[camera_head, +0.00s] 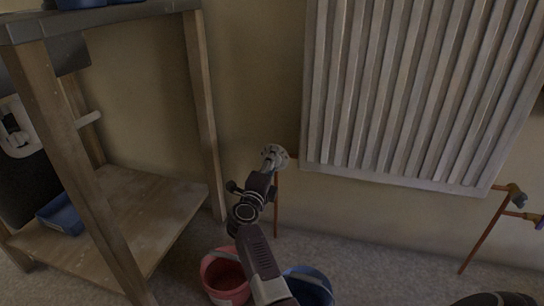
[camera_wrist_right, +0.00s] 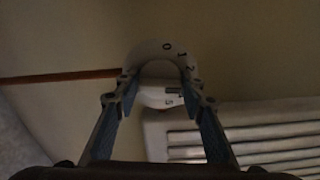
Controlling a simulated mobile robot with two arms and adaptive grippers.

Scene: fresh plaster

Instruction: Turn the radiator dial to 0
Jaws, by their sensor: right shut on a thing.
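The radiator (camera_head: 400,95) is white and ribbed, mounted on the wall at the upper right. The round white radiator dial (camera_head: 281,152) sits at its lower left corner, above a copper pipe. My right gripper (camera_head: 268,165) reaches up to the dial and covers part of it. In the right wrist view, the dial (camera_wrist_right: 161,70) lies between the two fingers, which are shut on it. The digits 0, 1 and 2 show along its upper right edge; smaller marks nearer the middle are hard to read. My left gripper is not in view.
A wooden shelf (camera_head: 150,205) stands at the left with a blue tray (camera_head: 62,215) on its lower board. A red bucket (camera_head: 224,275) and a blue bucket (camera_head: 309,285) stand on the floor below my arm. Copper pipes (camera_head: 482,235) and a valve are at the right.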

